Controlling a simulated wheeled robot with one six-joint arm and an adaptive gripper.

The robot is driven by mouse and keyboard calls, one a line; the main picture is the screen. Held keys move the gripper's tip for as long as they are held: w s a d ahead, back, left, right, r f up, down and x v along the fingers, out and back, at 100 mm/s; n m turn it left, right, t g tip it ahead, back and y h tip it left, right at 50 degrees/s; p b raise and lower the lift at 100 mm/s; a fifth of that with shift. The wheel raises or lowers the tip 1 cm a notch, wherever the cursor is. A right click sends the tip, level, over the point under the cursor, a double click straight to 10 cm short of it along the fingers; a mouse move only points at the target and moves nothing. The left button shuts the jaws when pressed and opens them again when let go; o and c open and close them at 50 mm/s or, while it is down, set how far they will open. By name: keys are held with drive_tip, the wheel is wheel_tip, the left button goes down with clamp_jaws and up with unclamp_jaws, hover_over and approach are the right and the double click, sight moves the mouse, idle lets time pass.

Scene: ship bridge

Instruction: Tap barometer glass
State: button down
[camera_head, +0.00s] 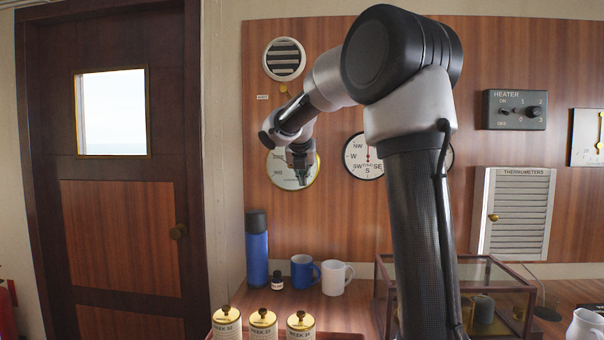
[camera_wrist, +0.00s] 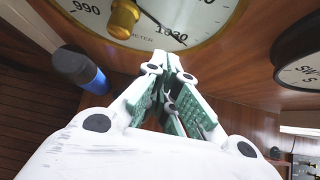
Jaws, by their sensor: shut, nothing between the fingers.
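The barometer (camera_head: 273,168) is a round white dial with a brass rim on the wood-panelled wall. In the head view my arm and gripper cover part of it. In the wrist view the barometer (camera_wrist: 200,18) fills the top, with 990 and 1030 marks, a dark needle and a brass centre knob (camera_wrist: 124,18). My gripper (camera_head: 303,183) is shut and empty in front of the dial. In the wrist view my gripper (camera_wrist: 170,58) has its fingertips together, appearing by the dial's lower rim. I cannot tell whether they touch it.
A compass-marked dial (camera_head: 364,157) hangs right of the barometer, and a round vent (camera_head: 284,59) is above it. A blue flask (camera_head: 256,247), blue mug (camera_head: 304,272) and white mug (camera_head: 336,277) stand below. A glass case (camera_head: 500,290) is at right.

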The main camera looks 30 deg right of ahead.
drive_tip(key=shift+w+d, duration=0.3)
drive_tip(key=shift+w, duration=0.1)
